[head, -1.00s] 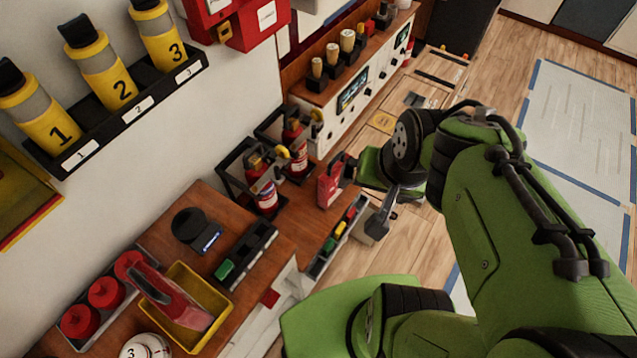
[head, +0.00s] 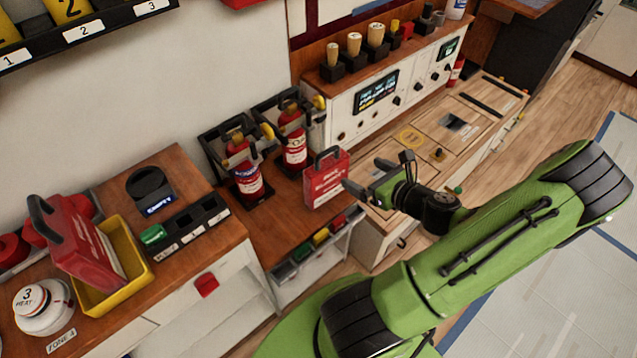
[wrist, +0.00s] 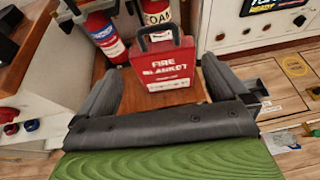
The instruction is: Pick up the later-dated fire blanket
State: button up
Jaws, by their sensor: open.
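One red fire blanket case (head: 327,178) with a dark handle stands upright on the lower wooden counter, beside the extinguishers. In the wrist view its front (wrist: 163,70) reads "FIRE BLANKET"; the small print below is too small to read. A second red case (head: 83,240) with a dark handle leans tilted in a yellow bin at the left; its label is not visible. My gripper (head: 362,176) is open and empty, close to the right of the standing case. In the wrist view my fingers (wrist: 160,95) spread to either side of that case, with the case beyond them.
Two extinguishers (head: 246,175) (head: 293,140) stand in black brackets just behind the standing case. A yellow bin (head: 144,271), a black tray (head: 190,229) and a white detector (head: 42,302) sit on the left counter. A control panel (head: 362,96) rises behind right.

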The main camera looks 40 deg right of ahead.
aim_at(330, 166)
jog(key=b+x, duration=0.1)
jog(key=x, duration=0.3)
jog(key=b+x, duration=0.1)
jog(key=x, duration=0.4)
jog(key=b+x, duration=0.1)
jog(key=x, duration=0.4)
jog(key=shift+a+f, duration=0.2)
jog(key=shift+a, duration=0.1)
jog(key=shift+r, duration=0.15)
jog(key=c, duration=1.7)
